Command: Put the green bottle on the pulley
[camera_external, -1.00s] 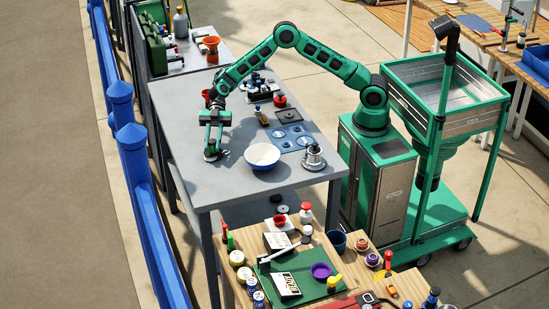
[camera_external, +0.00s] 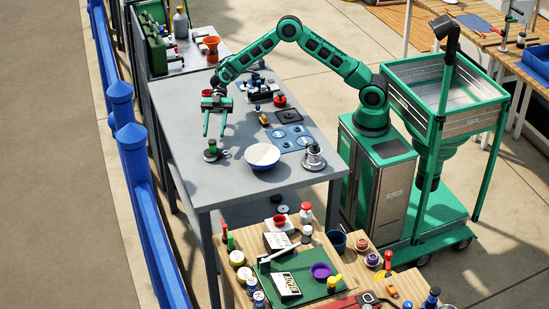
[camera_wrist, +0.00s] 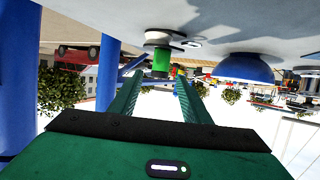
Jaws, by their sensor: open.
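The small green bottle (camera_external: 212,143) stands upright near the left edge of the grey table. In the wrist view, which is upside down, the green bottle (camera_wrist: 161,62) rests on the round pulley (camera_wrist: 158,38), with the pulley between it and the table. The pulley (camera_external: 211,156) is small and dark in the external view, with a metal fitting at its right. My gripper (camera_external: 213,136) is open and empty, its fingers pointing down, just above and behind the bottle. In the wrist view the bottle shows beyond my open fingertips (camera_wrist: 160,82), apart from them.
A white and blue bowl (camera_external: 262,156) stands to the right of the pulley. A metal winch (camera_external: 314,158) and a blue plate with round discs (camera_external: 292,138) are farther right. A blue railing (camera_external: 140,180) runs along the left. The table's front left is clear.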

